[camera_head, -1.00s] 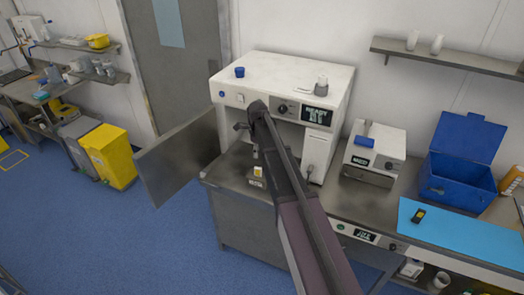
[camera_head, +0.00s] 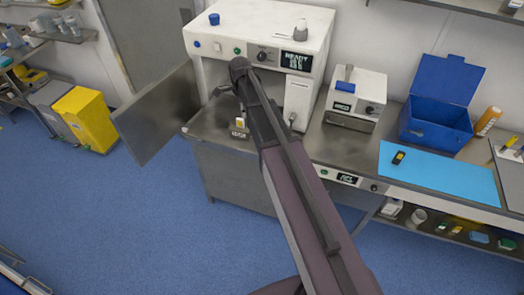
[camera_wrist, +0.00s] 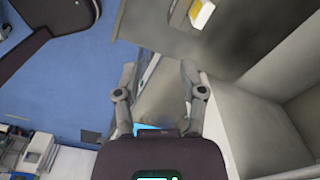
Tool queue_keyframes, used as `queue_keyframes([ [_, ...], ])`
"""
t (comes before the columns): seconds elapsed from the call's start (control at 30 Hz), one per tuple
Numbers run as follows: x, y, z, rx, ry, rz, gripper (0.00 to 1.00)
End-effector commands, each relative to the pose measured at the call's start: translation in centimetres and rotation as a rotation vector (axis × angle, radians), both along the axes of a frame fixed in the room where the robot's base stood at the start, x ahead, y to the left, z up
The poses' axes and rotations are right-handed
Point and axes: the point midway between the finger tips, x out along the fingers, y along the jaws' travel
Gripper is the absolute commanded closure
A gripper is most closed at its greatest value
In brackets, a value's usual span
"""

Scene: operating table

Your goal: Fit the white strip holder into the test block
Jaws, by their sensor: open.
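A small white piece with a yellow face (camera_head: 240,122), which looks like the strip holder, stands upright at a small grey labelled block (camera_head: 238,133), which looks like the test block. Both are on the steel bench in front of the open machine. I cannot tell how deep the piece sits in the block. In the wrist view the white-and-yellow piece (camera_wrist: 201,13) is at the top edge, partly cut off, with the pale block beside it. My gripper (camera_wrist: 159,72) is open and empty, apart from the piece. In the head view my wrist is above and behind the block, and the fingers are mostly hidden.
The white machine (camera_head: 262,38) stands behind, its steel door (camera_head: 155,115) swung open to the left. A smaller white device (camera_head: 355,97), an open blue box (camera_head: 436,120) and a blue mat (camera_head: 440,175) with a dark-yellow item (camera_head: 399,157) are to the right.

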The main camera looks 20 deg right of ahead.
Motion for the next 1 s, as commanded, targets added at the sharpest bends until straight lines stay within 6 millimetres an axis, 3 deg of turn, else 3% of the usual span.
queue_keyframes([
  [0.03, -1.8, -0.1, 0.0, 0.000, 0.000, 0.073, 0.47],
  [0.1, -3.3, -0.2, 0.0, -0.001, 0.002, 0.184, 0.47],
  [0.8, -18.3, -1.0, 0.0, -0.002, 0.007, 1.285, 0.47],
  [1.0, -21.7, -1.1, 0.0, -0.001, 0.008, 1.551, 0.47],
])
